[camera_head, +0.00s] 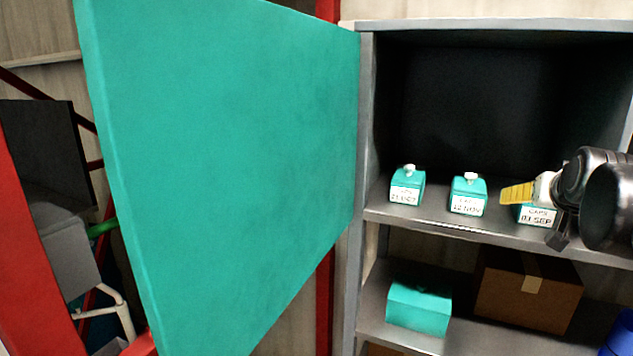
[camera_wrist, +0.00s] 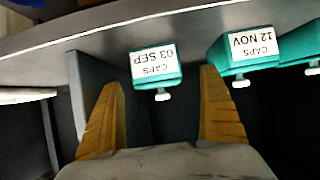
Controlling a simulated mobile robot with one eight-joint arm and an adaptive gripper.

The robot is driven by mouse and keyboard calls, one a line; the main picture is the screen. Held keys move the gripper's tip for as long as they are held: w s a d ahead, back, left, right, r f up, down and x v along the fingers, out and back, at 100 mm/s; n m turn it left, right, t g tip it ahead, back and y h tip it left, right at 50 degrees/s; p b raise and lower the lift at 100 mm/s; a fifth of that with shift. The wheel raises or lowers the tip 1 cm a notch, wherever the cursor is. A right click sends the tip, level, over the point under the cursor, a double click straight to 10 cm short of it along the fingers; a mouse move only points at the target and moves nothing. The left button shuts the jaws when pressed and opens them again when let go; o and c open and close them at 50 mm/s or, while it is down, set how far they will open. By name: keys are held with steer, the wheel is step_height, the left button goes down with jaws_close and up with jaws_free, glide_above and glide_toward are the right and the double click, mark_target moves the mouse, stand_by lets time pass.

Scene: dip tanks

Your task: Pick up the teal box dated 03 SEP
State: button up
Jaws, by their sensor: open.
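The teal box dated 03 SEP (camera_head: 537,217) stands on the upper shelf of the cabinet, the rightmost of three small labelled teal boxes. My gripper partly covers its top in the head view. In the wrist view the same box (camera_wrist: 156,68) shows its white CAPS 03 SEP label and a white knob. My gripper (camera_head: 518,193) is open, with yellow fingers, above or in front of this box. In the wrist view the fingers (camera_wrist: 162,80) spread to either side of it in the picture, with nothing held. Contact with the box cannot be told.
The 12 NOV box (camera_head: 468,195) stands left of it, and another dated teal box (camera_head: 407,186) farther left. The shelf (camera_head: 430,221) has gaps between boxes. A large teal door (camera_head: 230,150) stands open at left. Below are a plain teal box (camera_head: 419,309) and a cardboard carton (camera_head: 525,295).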

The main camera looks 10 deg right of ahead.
steer(key=x, duration=0.2)
steer(key=p+x, duration=0.1)
steer(key=x, duration=0.3)
steer(key=shift+w+d+r, duration=0.1)
steer(key=shift+d+r, duration=0.15)
steer(key=shift+r, duration=0.05)
steer(key=shift+s+a+r, duration=0.1)
steer(key=shift+s+a, duration=0.05)
steer(key=shift+s, duration=0.1)
steer(key=shift+c, duration=1)
steer(key=shift+w, duration=0.1)
steer(key=c, duration=1.1)
